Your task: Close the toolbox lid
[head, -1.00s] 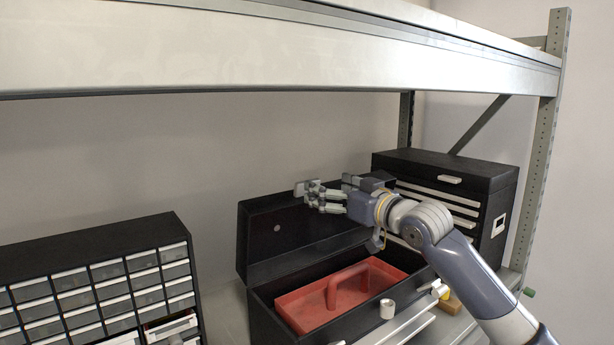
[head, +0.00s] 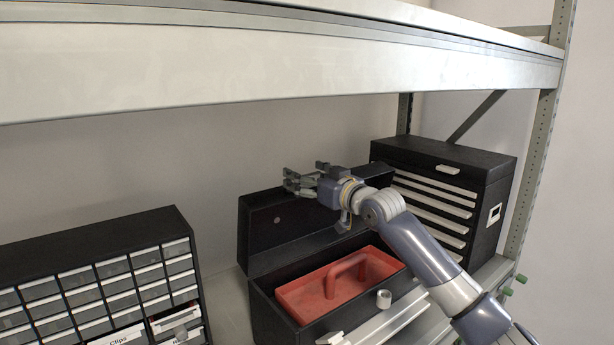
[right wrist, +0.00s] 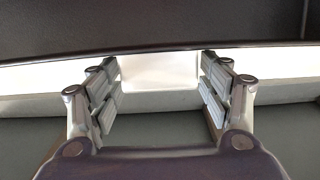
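The black toolbox (head: 262,310) stands on the shelf with its lid (head: 262,232) open, tilted up at the back. A red tray with a handle (head: 318,296) sits inside it. My right gripper (head: 303,180) is at the lid's upper edge, near the middle of its length, and the arm covers the lid's right part. In the right wrist view the gripper (right wrist: 160,95) has its fingers spread, with nothing between them. A dark panel crosses the top of that view; I cannot tell whether the fingers touch the lid. My left gripper is not in view.
A drawer cabinet (head: 95,288) stands left of the toolbox. A black tool chest (head: 452,166) stands behind it to the right. The rack's upper beam (head: 250,65) runs above my gripper. A rack post (head: 541,140) is at the right.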

